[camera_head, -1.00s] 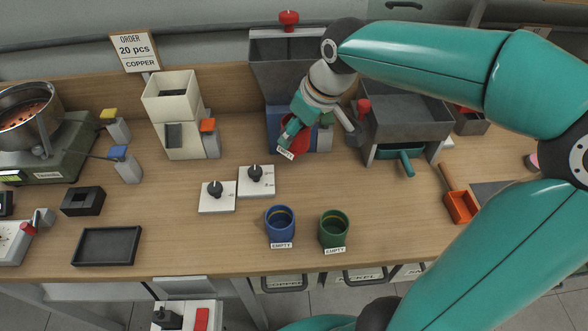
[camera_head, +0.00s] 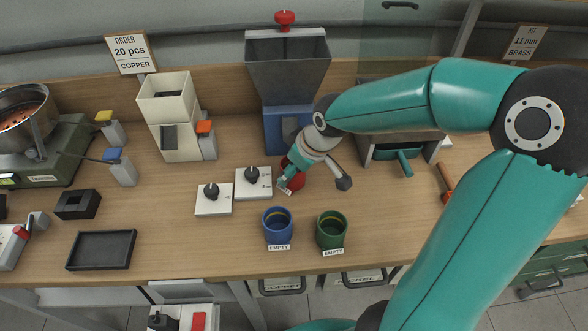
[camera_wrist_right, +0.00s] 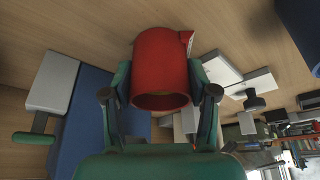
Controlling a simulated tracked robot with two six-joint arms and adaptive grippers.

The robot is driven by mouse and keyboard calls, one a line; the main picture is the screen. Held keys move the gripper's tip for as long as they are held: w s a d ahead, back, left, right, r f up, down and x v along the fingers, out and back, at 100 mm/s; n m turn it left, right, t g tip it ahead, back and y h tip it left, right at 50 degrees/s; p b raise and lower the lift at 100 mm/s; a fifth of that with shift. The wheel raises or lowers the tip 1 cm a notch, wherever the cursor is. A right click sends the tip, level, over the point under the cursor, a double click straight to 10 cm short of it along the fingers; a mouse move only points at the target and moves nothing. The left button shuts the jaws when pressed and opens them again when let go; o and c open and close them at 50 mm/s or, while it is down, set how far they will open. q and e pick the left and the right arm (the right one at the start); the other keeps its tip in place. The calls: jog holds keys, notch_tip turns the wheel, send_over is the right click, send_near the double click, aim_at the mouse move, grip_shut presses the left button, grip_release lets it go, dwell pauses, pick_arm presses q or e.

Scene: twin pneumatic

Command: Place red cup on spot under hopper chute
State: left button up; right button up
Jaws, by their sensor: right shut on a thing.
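My right gripper (camera_head: 290,178) is shut on the red cup (camera_wrist_right: 160,68), with one finger on each side of it in the right wrist view. In the head view the red cup (camera_head: 297,160) is mostly hidden by the gripper; a white label shows near it. The cup is in front of the grey-topped hopper (camera_head: 287,62) with a blue base, just right of a white knob panel. I cannot tell whether it touches the table. The hopper's chute opening (camera_head: 290,130) shows on the blue front, behind the gripper. My left gripper is not in view.
A blue cup (camera_head: 277,226) and a green cup (camera_head: 331,231), both labelled EMPTY, stand near the front edge. Two white knob panels (camera_head: 253,184) lie left of my gripper. A beige hopper (camera_head: 168,100) stands further left. A grey bin station (camera_head: 385,150) is behind my right arm.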

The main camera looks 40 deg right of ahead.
jog(key=shift+f, duration=0.15)
jog(key=o, duration=1.2)
jog(key=shift+o, duration=0.2)
jog(key=shift+r, duration=0.2)
jog(key=shift+r, duration=0.2)
jog(key=v, duration=1.1)
jog(key=shift+r+p, duration=0.3)
jog(key=shift+p, duration=0.1)
jog(key=shift+s, duration=0.1)
